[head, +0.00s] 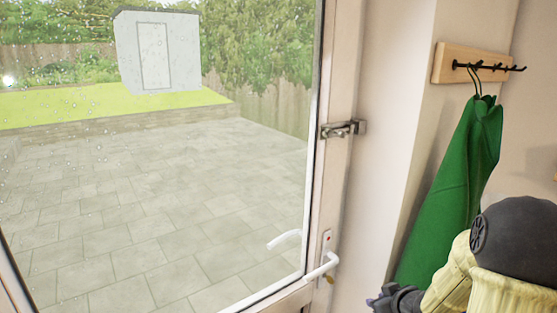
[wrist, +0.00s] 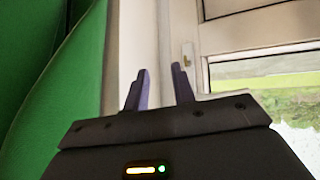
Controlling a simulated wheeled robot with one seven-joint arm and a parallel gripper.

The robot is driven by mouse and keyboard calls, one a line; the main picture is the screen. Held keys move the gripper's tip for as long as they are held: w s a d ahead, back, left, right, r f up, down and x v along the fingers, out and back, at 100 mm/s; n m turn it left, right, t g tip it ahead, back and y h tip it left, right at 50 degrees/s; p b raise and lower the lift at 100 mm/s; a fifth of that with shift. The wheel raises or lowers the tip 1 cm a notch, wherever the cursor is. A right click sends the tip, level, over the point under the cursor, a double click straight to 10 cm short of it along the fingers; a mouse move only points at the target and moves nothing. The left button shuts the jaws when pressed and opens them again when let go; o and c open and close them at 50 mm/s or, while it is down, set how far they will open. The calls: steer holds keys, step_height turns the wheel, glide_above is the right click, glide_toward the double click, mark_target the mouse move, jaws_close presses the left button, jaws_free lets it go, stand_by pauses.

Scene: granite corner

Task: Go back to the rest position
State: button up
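My gripper (wrist: 160,84) shows in the wrist view with its two dark fingers apart and nothing between them. In the head view its dark end (head: 396,300) is at the bottom edge, low and right of the door handle, in front of the lower part of a green cloth; its fingers are not clear there. My yellow arm with a dark joint fills the lower right corner.
A glazed door (head: 330,185) has a white lever handle (head: 322,267) and a metal bolt (head: 343,128). The green cloth (head: 455,175) hangs from a wooden hook rack (head: 450,62) on the right wall; it fills the wrist view's left side (wrist: 65,75). Outside is a paved patio.

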steer(key=s+a+r+m+g+h, duration=0.1)
steer(key=s+a+m+g, duration=0.1)
steer(key=s, duration=0.6)
steer(key=s+a+r+m+g+h, duration=0.1)
steer(key=s+a+m+g, duration=0.1)
steer(key=s+a+g, duration=0.2)
steer(key=s+a, duration=0.3)
steer(key=s, duration=0.1)
steer(key=shift+m+g+p, duration=0.35)
steer(key=shift+m+g, duration=0.05)
